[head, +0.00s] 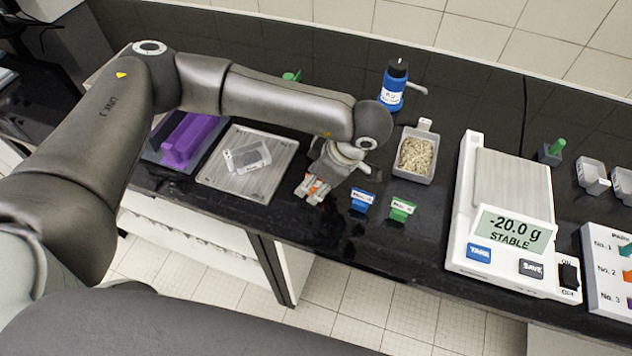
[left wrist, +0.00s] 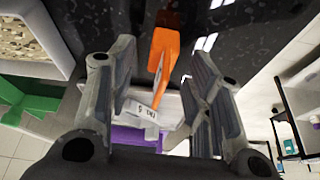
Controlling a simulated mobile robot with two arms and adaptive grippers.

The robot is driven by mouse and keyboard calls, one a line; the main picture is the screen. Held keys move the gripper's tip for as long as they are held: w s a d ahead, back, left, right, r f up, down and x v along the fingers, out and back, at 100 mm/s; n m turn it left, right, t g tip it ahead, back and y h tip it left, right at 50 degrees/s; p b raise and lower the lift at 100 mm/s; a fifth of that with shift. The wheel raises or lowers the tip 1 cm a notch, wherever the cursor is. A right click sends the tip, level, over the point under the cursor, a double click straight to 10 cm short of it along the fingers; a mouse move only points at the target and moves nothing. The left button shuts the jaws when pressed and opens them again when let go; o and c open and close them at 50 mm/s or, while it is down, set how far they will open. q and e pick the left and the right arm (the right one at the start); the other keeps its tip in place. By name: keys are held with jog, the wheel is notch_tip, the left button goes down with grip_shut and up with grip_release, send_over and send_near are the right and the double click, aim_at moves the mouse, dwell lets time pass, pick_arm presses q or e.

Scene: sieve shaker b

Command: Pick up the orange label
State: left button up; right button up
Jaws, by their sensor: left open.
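The orange label (left wrist: 163,55) stands in the left wrist view between the two fingers of my left gripper (left wrist: 162,72). In the head view my left gripper (head: 313,190) points down at the black bench, left of the blue label (head: 361,201). A little orange shows among its fingertips there, and the rest of the label is hidden. The fingers are open, with a gap seen beside the label in the wrist view. My right gripper is not in view.
The green label (head: 402,209) stands right of the blue one. A tray of grains (head: 431,170) and a blue bottle (head: 392,88) are behind. The scale (head: 512,180) is at right. A metal plate (head: 222,184) with a clear container lies left, beside a purple block (head: 187,139).

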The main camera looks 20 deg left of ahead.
pick_arm(q)
jog(key=shift+f, duration=0.1)
jog(key=shift+c, duration=0.4)
jog(key=c, duration=0.8)
